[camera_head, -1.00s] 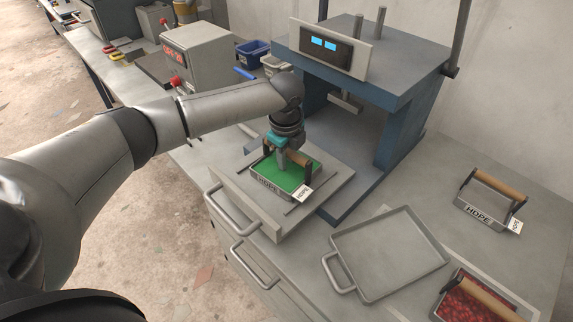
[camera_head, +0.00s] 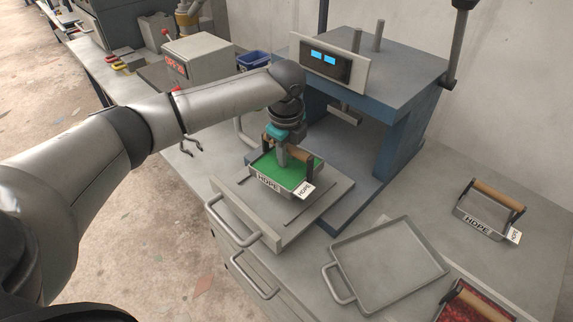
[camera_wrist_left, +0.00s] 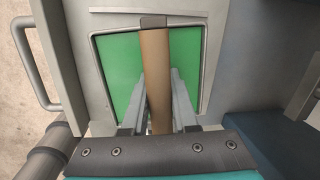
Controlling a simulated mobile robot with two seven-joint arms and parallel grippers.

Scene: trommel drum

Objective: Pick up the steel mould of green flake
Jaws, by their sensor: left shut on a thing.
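The steel mould of green flake (camera_head: 272,166) has a wooden bar handle (camera_head: 301,154) and HDPE labels. It looks level and slightly above the sliding plate (camera_head: 325,192) in front of the press; the gap is hard to see. My left gripper (camera_head: 284,158) points down from above and is shut on the handle. In the left wrist view, the fingers (camera_wrist_left: 160,98) sit either side of the wooden handle (camera_wrist_left: 155,62), with green flake (camera_wrist_left: 118,68) on both sides. My right gripper is not in view.
The blue press (camera_head: 400,140) stands close behind the mould. A flat grey tray (camera_head: 388,262) lies in front, right. An empty mould (camera_head: 486,212) and a red-flake mould (camera_head: 474,303) are further right. A control box (camera_head: 198,62) and blue bin (camera_head: 253,61) stand behind my arm.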

